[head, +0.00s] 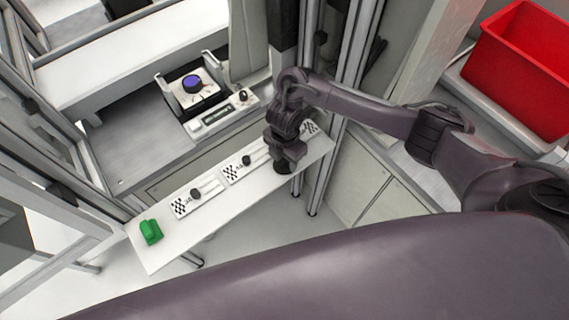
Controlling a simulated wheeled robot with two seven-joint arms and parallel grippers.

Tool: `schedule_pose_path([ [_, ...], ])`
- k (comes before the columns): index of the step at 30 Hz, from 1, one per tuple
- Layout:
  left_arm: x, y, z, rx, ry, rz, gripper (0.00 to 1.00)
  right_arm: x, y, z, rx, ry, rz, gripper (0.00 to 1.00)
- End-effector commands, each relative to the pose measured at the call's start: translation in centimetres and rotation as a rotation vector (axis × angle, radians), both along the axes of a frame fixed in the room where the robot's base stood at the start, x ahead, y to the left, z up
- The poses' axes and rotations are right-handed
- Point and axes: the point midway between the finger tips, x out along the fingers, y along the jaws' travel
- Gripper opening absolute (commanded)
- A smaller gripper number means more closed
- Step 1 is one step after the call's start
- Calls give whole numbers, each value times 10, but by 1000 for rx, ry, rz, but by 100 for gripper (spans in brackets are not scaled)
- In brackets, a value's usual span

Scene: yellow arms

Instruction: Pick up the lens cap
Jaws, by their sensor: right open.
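My right gripper (284,167) points down over the right part of a narrow white shelf (160,259). It is open, but its fingers are small and dark, and I cannot tell whether anything is between them. Small dark round pieces sit on checker-marked white plates on the shelf: one on the left plate (195,194), one on the middle plate (246,161). A third plate (311,127) shows partly behind my right gripper. I cannot tell which dark piece, if any, is the lens cap. My left gripper is not in view.
A green object (151,232) lies at the shelf's left end. Behind, a device with a blue-violet round top (192,83) stands on a grey bench (130,150), beside a small panel (215,116). A red bin (520,65) is at upper right. Metal posts rise close behind my right arm.

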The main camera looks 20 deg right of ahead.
Motion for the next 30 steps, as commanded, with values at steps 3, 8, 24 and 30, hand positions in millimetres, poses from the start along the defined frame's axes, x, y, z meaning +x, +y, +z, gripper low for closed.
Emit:
schedule_pose_path([
  [3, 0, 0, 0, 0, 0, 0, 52, 0, 0, 0, 1, -1, 0, 46],
  [8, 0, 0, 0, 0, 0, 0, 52, 0, 0, 0, 1, -1, 0, 33],
  [24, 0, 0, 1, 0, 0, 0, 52, 1, 1, 2, 2, -1, -1, 0],
  [30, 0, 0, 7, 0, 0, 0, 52, 2, 1, 19, 3, -5, 0, 0],
])
